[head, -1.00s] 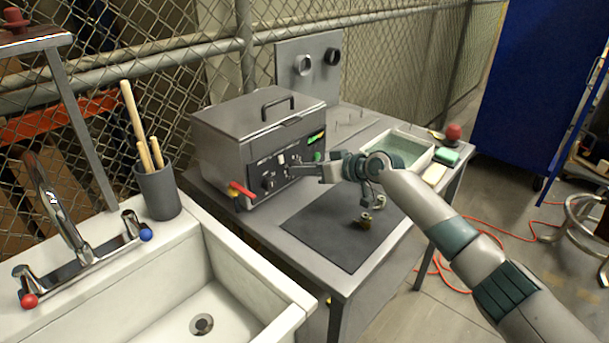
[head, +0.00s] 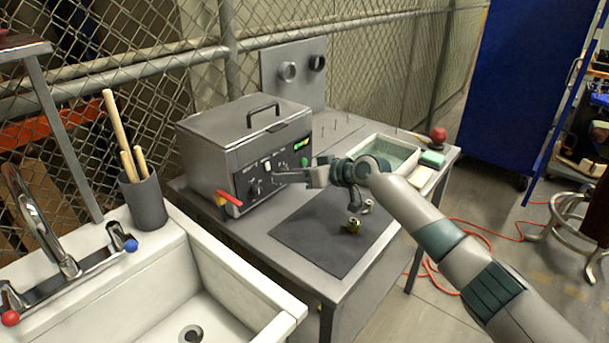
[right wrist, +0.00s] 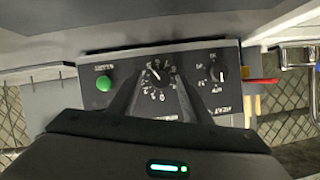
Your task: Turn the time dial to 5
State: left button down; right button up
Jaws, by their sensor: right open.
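The grey tank (head: 222,150) stands on the table with its lid shut. Its dark front panel carries a green button (right wrist: 104,83), a dial beside the button, and a second dial (right wrist: 217,72) nearer the red lever (head: 229,198). My right gripper (head: 280,176) is at the panel. In the right wrist view its open fingers (right wrist: 160,80) stand either side of the dial nearer the button (right wrist: 158,74), apparently the time dial. The dial's white mark points up and left there; its numbers are too small to read surely. Finger contact cannot be told. My left gripper is out of view.
A dark mat (head: 318,240) with small brass fittings (head: 353,226) lies in front of the tank. A white sink (head: 255,305) is at front left.

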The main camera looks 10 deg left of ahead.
jog(key=shift+d, duration=0.15)
jog(key=shift+s+d+r, duration=0.25)
jog(key=shift+s+d, duration=0.05)
jog(key=shift+d, duration=0.2)
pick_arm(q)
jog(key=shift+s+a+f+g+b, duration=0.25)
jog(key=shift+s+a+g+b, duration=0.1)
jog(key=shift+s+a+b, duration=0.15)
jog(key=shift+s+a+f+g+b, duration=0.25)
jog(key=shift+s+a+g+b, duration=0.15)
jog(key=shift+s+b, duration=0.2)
pick_arm(e)
jog(key=v, duration=1.5)
jog(key=shift+s+d, duration=0.25)
jog(key=shift+d, duration=0.05)
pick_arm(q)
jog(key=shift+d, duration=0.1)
pick_arm(e)
jog(key=shift+r, duration=0.15)
